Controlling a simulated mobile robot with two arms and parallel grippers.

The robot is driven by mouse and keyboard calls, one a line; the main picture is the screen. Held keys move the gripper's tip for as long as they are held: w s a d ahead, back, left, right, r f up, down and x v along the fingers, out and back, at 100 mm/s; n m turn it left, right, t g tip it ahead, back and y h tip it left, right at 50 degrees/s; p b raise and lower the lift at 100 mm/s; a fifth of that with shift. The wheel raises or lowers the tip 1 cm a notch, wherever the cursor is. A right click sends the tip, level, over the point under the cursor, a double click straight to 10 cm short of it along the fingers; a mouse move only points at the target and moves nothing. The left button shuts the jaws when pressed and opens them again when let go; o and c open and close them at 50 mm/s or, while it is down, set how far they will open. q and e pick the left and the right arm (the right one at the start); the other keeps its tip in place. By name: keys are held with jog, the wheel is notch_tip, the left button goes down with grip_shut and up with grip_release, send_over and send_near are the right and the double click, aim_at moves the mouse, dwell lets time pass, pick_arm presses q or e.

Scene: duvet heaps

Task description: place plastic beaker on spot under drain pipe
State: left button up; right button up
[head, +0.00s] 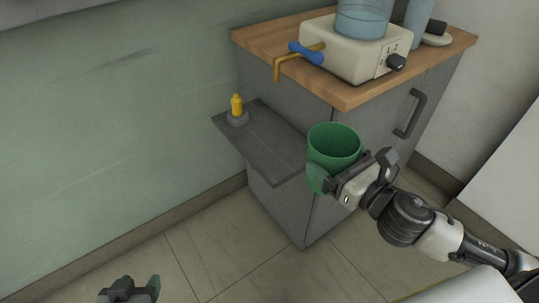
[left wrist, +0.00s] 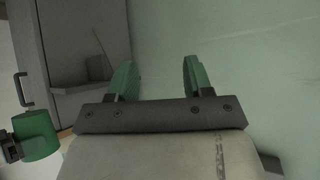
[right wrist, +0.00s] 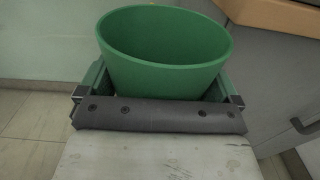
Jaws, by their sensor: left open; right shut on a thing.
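The green plastic beaker (head: 334,146) is upright and looks empty inside. My right gripper (head: 328,178) is shut on it and holds it beside the right end of a grey side shelf (head: 262,143). In the right wrist view the beaker (right wrist: 165,50) sits between the two fingers. A bent brass drain pipe (head: 279,66) with a blue handle (head: 306,53) hangs out over the cabinet edge, above the shelf. The spot under it is not clearly marked. My left gripper (head: 133,287) is open and empty, low at the left; its fingers (left wrist: 157,80) show apart in the left wrist view.
A white appliance (head: 350,50) with a clear blue vessel (head: 362,18) stands on the wooden top (head: 345,97) of a grey cabinet (head: 292,208). The shelf's middle is clear. A green wall (head: 110,120) lies behind.

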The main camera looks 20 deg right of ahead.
jog(key=shift+w+f, duration=0.1)
jog(key=shift+w, duration=0.15)
jog(key=f+x, duration=0.1)
jog(key=x, duration=0.5)
jog(key=f+b+x, duration=0.1)
jog(key=x, duration=0.4)
jog(key=f+b+x, duration=0.1)
jog(key=x, duration=0.5)
jog(key=shift+w+a+f, duration=0.2)
jog(key=shift+w+f, duration=0.05)
pick_arm(q)
jog(key=w+d+r+t+h, duration=0.1)
jog(key=w+d+r+t, duration=0.1)
jog(key=w+r+t, duration=0.2)
notch_tip(320, 180, up, 2)
jog(key=shift+r+t+h, duration=0.25)
jog(key=shift+t+h, duration=0.15)
jog(key=shift+t, duration=0.7)
jog(key=shift+d, duration=0.1)
pick_arm(e)
jog(key=shift+f, duration=0.15)
jog(key=o, duration=0.7)
jog(key=shift+c, duration=0.2)
pick_arm(q)
jog(key=shift+r, duration=0.1)
